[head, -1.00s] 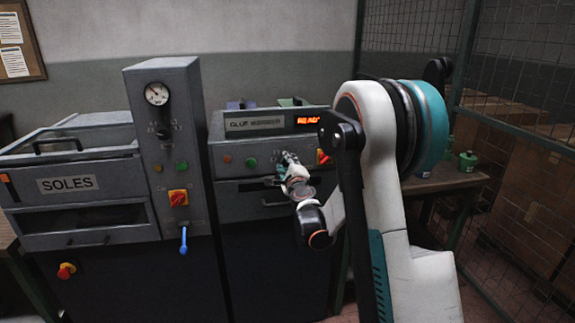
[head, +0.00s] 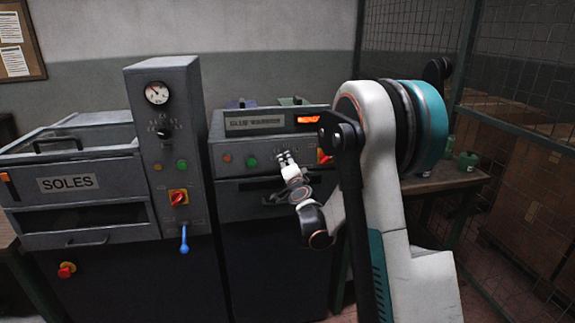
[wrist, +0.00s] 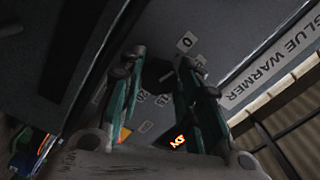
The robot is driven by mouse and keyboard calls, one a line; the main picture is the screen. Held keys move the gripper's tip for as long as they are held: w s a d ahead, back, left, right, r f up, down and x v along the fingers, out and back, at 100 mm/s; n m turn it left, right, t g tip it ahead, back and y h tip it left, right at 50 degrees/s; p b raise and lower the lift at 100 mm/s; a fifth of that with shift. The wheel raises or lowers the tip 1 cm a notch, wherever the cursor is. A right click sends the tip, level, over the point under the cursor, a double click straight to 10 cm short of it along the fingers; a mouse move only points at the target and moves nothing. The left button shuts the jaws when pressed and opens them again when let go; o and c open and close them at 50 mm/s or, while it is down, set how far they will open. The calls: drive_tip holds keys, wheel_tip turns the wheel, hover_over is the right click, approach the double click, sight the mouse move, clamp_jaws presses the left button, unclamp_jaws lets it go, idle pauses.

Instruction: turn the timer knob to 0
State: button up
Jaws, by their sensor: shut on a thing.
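My gripper (head: 285,156) reaches the front panel of the glue warmer (head: 240,160). In the wrist view my gripper (wrist: 162,66) has its two teal fingers on either side of a dark knob (wrist: 155,74), shut on it. A printed 0 label (wrist: 185,43) shows on the panel beyond the fingertips, and smaller scale labels (wrist: 143,95) lie on the near side. The knob's pointer is too dark to read. In the head view my gripper hides the knob.
A green button (head: 251,162) sits left of my gripper, and a red switch (head: 323,156) close on its right. The glue warmer's handle (head: 275,199) is below. The soles press (head: 70,184) stands left, its control column (head: 165,90) carrying another knob (head: 163,131).

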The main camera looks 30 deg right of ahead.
drive_tip(key=shift+f+n, duration=0.1)
drive_tip(key=shift+n, duration=0.5)
drive_tip(key=o, duration=1)
drive_tip(key=shift+o, duration=0.2)
drive_tip(key=shift+s, duration=0.1)
drive_tip(key=v, duration=1.1)
drive_tip(key=shift+s+a, duration=0.2)
drive_tip(key=shift+s, duration=0.15)
